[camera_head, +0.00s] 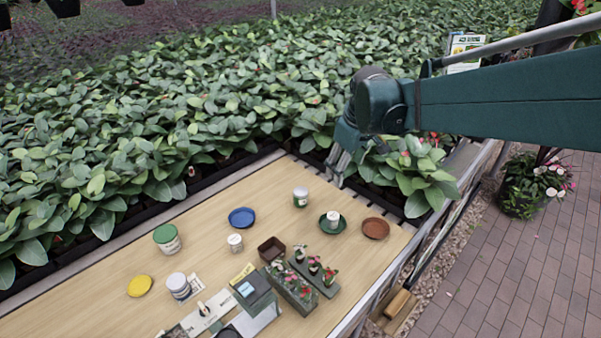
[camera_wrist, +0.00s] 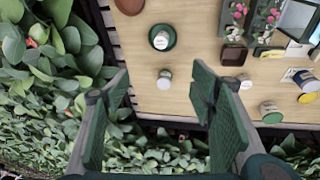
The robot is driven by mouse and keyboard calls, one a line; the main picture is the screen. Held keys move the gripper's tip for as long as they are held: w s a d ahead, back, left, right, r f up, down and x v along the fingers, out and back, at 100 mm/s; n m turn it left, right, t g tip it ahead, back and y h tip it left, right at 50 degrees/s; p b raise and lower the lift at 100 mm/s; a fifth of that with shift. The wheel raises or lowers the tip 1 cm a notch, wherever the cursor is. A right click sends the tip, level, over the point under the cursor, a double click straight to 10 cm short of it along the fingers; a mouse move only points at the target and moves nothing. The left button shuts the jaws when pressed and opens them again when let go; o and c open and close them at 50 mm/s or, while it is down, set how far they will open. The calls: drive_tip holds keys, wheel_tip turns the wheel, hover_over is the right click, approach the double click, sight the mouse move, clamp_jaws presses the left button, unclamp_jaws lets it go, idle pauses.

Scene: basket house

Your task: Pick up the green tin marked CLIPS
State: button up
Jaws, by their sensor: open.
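No label is readable, so I cannot tell for certain which tin is marked CLIPS. A small tin with a white top and green on its side (camera_head: 300,197) stands upright near the table's back edge; in the wrist view this tin (camera_wrist: 164,80) appears between my fingertips, apart from them. A white-topped tin (camera_head: 333,219) stands on a green saucer (camera_head: 322,226). My gripper (camera_head: 338,174) is open and empty above the back edge, right of the small tin.
A square brown pot (camera_head: 271,249), potted flowers (camera_head: 293,288) and a card terminal (camera_head: 252,288) crowd the front. Leafy plants border the back.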

drive_tip(key=w+a+f+n+g, duration=0.1)
drive_tip(key=w+a+f+n, duration=0.15)
drive_tip(key=w+f, duration=0.35)
drive_tip(key=w+a+f+n+g, duration=0.1)
drive_tip(key=w+a+f, duration=0.3)
drive_tip(key=w, duration=0.3)
drive_tip(key=n+g, duration=0.1)
drive_tip(key=n, duration=0.3)
hover_over(301, 191)
drive_tip(key=f, duration=1.5)
drive_tip(key=shift+d+p, duration=0.2)
drive_tip(key=shift+p, duration=0.1)
drive_tip(key=shift+w+a+f, duration=0.1)
drive_tip(key=shift+a+f, duration=0.05)
drive_tip(key=shift+f, duration=0.35)
drive_tip(key=shift+f, duration=1.3)
drive_tip(key=shift+f, duration=0.1)
drive_tip(key=shift+f+b, duration=0.65)
drive_tip(key=shift+f, duration=1.85)
